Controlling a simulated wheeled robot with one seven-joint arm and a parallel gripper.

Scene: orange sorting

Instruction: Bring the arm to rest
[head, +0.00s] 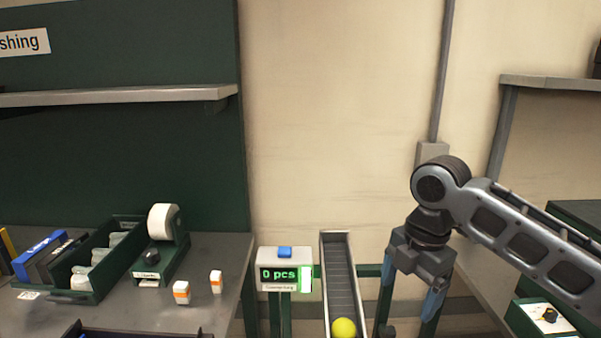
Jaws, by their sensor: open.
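My arm comes in from the right side of the head view and bends down at a dark round joint. My gripper (408,308) hangs from it, pointing down, at the lower middle right. Its two bluish fingers are spread apart, and nothing shows between them. The lower ends of the fingers are near or past the bottom edge of the picture. A yellow ball (344,328) lies at the near end of a ribbed chute (341,272), left of my gripper and apart from it in the picture.
A counter box (285,270) reading "0 pcs" stands left of the chute. The grey table (225,255) at left holds a green tray (95,285), a tape dispenser (165,240) and two small orange-and-white boxes (181,292). A shelf (560,82) is at upper right.

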